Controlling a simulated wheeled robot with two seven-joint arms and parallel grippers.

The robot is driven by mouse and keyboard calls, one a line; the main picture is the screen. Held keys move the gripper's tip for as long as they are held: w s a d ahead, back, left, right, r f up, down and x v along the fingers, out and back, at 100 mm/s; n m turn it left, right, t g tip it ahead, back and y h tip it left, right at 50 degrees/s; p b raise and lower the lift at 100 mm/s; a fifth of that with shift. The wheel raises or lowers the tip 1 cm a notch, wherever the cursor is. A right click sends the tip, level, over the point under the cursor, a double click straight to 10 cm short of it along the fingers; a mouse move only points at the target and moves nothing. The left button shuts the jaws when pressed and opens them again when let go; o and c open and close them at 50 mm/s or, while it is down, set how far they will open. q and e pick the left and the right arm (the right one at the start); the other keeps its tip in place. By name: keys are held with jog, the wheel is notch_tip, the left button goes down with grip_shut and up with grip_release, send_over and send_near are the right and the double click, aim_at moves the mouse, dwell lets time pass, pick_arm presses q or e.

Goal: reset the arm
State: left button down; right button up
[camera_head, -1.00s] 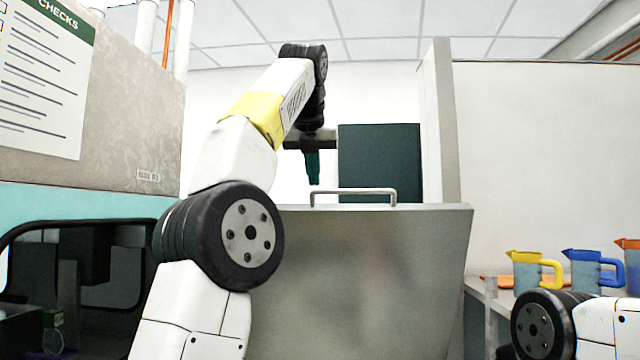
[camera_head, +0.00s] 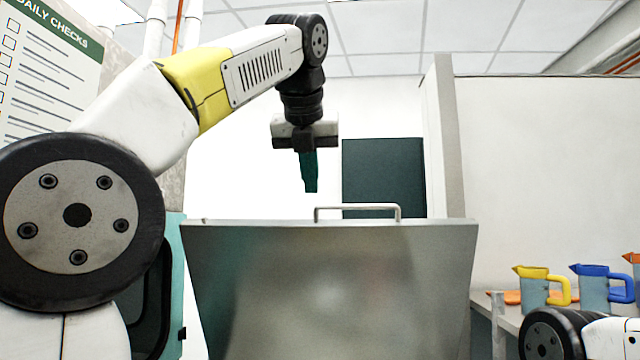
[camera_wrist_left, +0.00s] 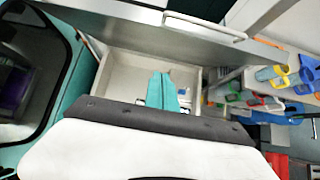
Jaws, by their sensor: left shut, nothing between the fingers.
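My left gripper (camera_head: 310,188) hangs with its teal fingers pointing down, above and behind the top edge of a metal panel. The fingers are together and hold nothing. In the left wrist view the shut teal fingers (camera_wrist_left: 163,88) show over a pale open bin. My left arm comes in from the left and bends down at the wrist. Of my right arm, only a white link and a black joint show at the lower right of the head view; its gripper is out of the frame.
The metal panel (camera_head: 330,290) with a bar handle (camera_head: 357,208) stands in front. The pale bin (camera_wrist_left: 122,70) lies below the left gripper. Yellow-handled (camera_head: 541,286) and blue-handled jugs (camera_head: 596,287) stand on a right-hand shelf. A checklist (camera_head: 45,75) hangs at the left.

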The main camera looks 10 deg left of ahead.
pick_arm(q)
jog(key=shift+s, duration=0.45)
jog(key=s+a+f+n+g, duration=0.1)
jog(key=s+f+n, duration=0.4)
jog(key=f+n, duration=0.6)
jog(key=s+a+f+n+h, duration=0.1)
jog(key=s+a+f+n, duration=0.2)
jog(key=f+n, duration=0.9)
jog(key=s+a+f+n+g+h, duration=0.1)
jog(key=s+f+n, duration=0.5)
jog(key=f+n, duration=0.6)
notch_tip(320, 180, down, 5)
jog(key=shift+s+a+f+g, duration=0.1)
jog(key=shift+s+a+g, duration=0.2)
jog(key=shift+a, duration=0.4)
